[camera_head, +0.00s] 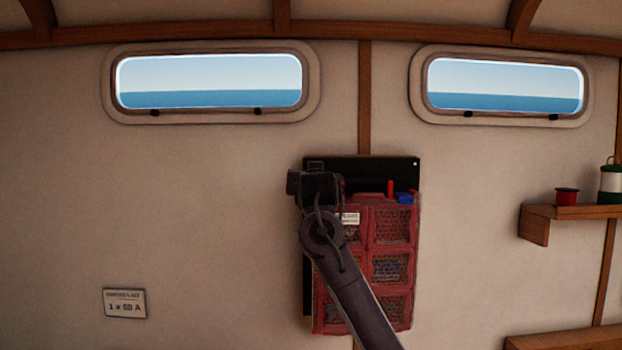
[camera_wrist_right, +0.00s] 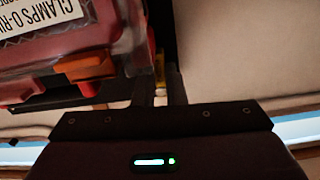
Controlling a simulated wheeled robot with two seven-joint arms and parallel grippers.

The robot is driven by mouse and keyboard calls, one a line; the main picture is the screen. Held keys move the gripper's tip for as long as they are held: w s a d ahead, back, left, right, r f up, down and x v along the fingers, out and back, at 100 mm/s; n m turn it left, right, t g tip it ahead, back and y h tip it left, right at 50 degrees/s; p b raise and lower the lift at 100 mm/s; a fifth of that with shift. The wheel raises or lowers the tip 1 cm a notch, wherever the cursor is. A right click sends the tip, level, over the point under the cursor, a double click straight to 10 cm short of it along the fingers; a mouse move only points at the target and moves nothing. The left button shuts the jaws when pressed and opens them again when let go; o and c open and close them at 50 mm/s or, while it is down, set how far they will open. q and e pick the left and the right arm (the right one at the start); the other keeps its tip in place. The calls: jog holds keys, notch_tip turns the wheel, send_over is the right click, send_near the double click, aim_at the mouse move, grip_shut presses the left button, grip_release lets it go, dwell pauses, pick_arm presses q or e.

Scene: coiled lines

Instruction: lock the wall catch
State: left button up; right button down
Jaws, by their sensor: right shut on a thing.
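A red case (camera_head: 391,230) with several mesh-like windows stands against a black wall plate (camera_head: 375,170). In the right wrist view the red case (camera_wrist_right: 105,25) fills the upper left, with a white label and an orange latch (camera_wrist_right: 85,66). My right gripper (camera_head: 318,185) is at the upper left corner of the case and covers that part of the plate. In the right wrist view its fingers (camera_wrist_right: 163,88) are close together around a small yellow piece (camera_wrist_right: 159,74), mostly hidden; I cannot tell whether it is the wall catch. My left gripper is out of view.
A short red upright piece (camera_head: 390,187) and a blue piece (camera_head: 405,198) show at the case's top right. A wooden shelf (camera_head: 570,212) at right holds a red spool (camera_head: 567,196) and a lantern-like item (camera_head: 611,184). The wall to the left is clear except a small sign (camera_head: 125,303).

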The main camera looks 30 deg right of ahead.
jog(key=shift+d+n, duration=0.1)
jog(key=shift+n, duration=0.5)
jog(key=c, duration=1.5)
grip_release()
jog(key=shift+s, duration=0.1)
